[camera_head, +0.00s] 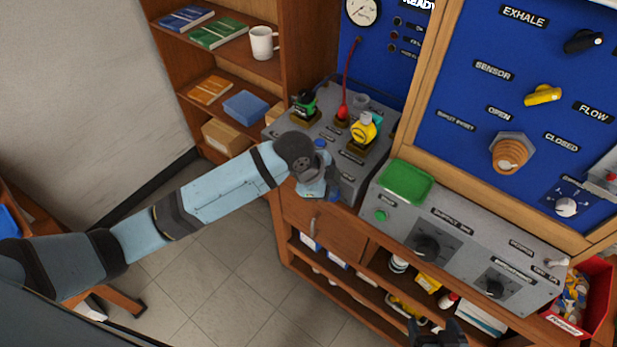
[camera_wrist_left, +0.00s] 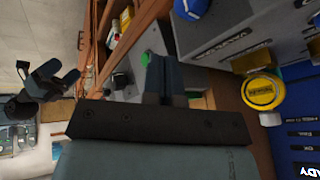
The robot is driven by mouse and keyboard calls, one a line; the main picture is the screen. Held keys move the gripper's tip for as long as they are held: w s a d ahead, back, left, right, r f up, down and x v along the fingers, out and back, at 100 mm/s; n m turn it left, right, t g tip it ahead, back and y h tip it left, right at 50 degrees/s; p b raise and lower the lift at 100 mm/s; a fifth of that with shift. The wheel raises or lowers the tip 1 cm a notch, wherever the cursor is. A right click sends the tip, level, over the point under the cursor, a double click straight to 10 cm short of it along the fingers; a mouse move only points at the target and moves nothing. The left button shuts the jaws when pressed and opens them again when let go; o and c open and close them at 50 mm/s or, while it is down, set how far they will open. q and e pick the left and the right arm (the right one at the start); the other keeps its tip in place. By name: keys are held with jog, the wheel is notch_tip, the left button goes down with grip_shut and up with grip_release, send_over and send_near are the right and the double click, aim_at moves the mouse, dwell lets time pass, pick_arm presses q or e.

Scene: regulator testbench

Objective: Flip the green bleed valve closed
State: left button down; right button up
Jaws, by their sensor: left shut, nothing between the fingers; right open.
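The green valve (camera_head: 305,103) sits on a brass-coloured base at the back left of the grey bench unit (camera_head: 283,127). Its handle is too small to tell its position. My left gripper (camera_head: 332,193) is at the front of this unit, below and apart from the green valve. In the left wrist view its dark fingers (camera_wrist_left: 165,80) are together with nothing between them. The green valve is not clearly visible in that view. My right gripper (camera_head: 437,332) is at the bottom edge of the head view; the left wrist view shows its fingers (camera_wrist_left: 52,82) spread and empty.
A yellow-topped fitting (camera_head: 363,130), a red fitting (camera_head: 342,111) and a blue knob (camera_head: 320,143) share the unit with the green valve. A green tray (camera_head: 406,182) and green button (camera_head: 381,215) are on the console to the right. A bookshelf (camera_head: 205,75) stands behind left.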

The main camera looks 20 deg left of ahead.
pick_arm(q)
jog(key=w+a+r+m+g+y, duration=0.2)
jog(key=w+a+r+m+y, duration=0.1)
jog(key=r, duration=0.5)
jog(key=shift+w+a+m+y, duration=0.15)
jog(key=shift+a+m+y, duration=0.35)
jog(key=shift+a+m, duration=0.5)
jog(key=shift+a, duration=0.15)
jog(key=f, duration=0.4)
jog(key=w+a+f+p, duration=0.1)
jog(key=f, duration=0.3)
jog(key=w+f+p, duration=0.1)
jog(key=f, duration=0.4)
jog(key=shift+a+f, duration=0.1)
jog(key=shift+a, duration=0.05)
jog(key=shift+w, duration=0.1)
